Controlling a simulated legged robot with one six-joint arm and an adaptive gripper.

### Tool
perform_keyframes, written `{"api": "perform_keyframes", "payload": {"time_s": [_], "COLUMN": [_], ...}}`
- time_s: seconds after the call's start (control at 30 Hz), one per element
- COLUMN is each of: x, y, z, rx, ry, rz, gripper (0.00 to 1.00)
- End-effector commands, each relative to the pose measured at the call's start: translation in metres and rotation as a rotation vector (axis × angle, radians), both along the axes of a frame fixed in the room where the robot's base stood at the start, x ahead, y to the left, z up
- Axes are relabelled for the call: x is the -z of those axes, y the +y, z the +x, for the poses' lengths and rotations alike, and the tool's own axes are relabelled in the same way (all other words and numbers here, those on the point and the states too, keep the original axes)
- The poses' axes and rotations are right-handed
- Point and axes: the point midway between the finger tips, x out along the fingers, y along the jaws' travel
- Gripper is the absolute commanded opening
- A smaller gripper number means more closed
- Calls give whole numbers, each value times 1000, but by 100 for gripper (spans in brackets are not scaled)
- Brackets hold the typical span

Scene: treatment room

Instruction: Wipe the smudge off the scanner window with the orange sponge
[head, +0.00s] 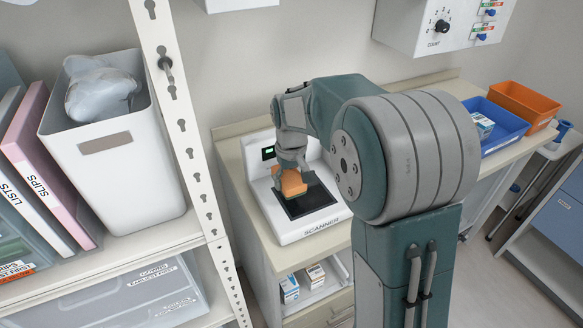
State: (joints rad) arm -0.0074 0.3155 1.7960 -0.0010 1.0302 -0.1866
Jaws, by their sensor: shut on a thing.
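The scanner (284,229) is a white unit on the counter with a dark flat window (309,201) and a small green-lit display. My gripper (293,176) is over the window's back left part, shut on the orange sponge (293,184). The sponge is at or just above the window; I cannot tell whether it touches. I cannot make out the smudge on the visible part of the window. My arm hides the area right of the scanner.
A shelf rack with a white bin (118,165) and binders stands at the left. A blue tray (497,128) and an orange tray (525,104) sit on the counter at the right. A control box (440,25) hangs on the wall above. Small boxes lie in a shelf below the scanner.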

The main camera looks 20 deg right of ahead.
Motion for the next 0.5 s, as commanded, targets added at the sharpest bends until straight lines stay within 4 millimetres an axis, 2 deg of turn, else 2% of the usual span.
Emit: {"api": "perform_keyframes", "payload": {"time_s": [0.3,0.5], "x": [-29,-36], "y": [1,2], "z": [-5,-6], "rx": [1,1], "ry": [-2,0], "rz": [0,0], "gripper": [36,36]}}
